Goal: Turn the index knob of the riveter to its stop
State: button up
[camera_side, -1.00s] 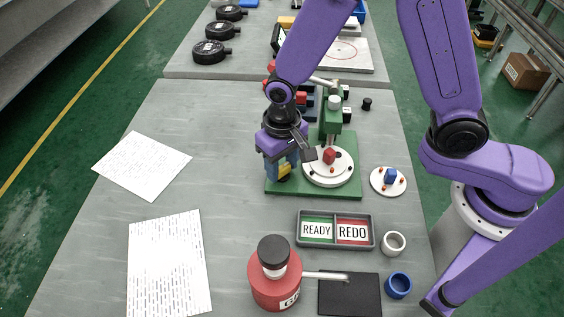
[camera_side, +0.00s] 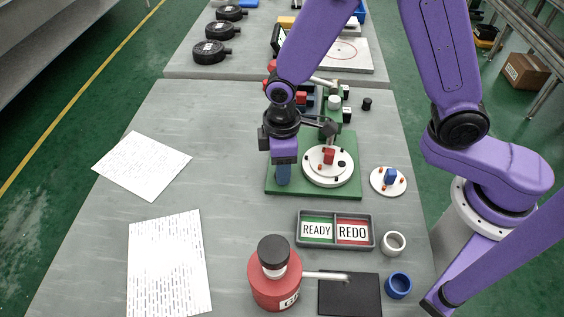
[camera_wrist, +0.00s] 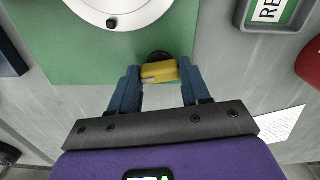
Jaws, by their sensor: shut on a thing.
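The riveter has a green base plate (camera_side: 318,191) with a white round table (camera_side: 322,178) that carries a red block (camera_side: 328,156). The yellow index knob (camera_wrist: 158,71) sits at the plate's edge, on a dark round mount, in the wrist view. My gripper (camera_wrist: 159,72) has its two blue fingers on either side of the knob and is shut on it. In the side view my gripper (camera_side: 283,181) points down at the plate's left part, and its finger hides the knob.
A grey tray marked READY and REDO (camera_side: 336,247) lies in front of the riveter. A white disc with a blue block (camera_side: 389,181) stands to its right. A red can (camera_side: 275,285) is nearer the front. The table left of the riveter is clear except for papers (camera_side: 142,165).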

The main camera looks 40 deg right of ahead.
jog(key=n, duration=0.3)
jog(key=shift+n, duration=0.3)
dwell(0.3)
jog(key=o, duration=1.1)
jog(key=shift+c, duration=0.2)
jog(key=shift+r, duration=0.15)
notch_tip(320, 180, up, 17)
jog(key=shift+r, duration=0.1)
jog(key=s+d+f+m, duration=0.1)
jog(key=s+d+f, duration=0.1)
jog(key=s+d, duration=0.7)
jog(key=s+d+f+m, duration=0.1)
jog(key=s+d+f, duration=0.1)
jog(key=s+d, duration=0.6)
jog(key=shift+s+d, duration=0.35)
jog(key=shift+s, duration=0.5)
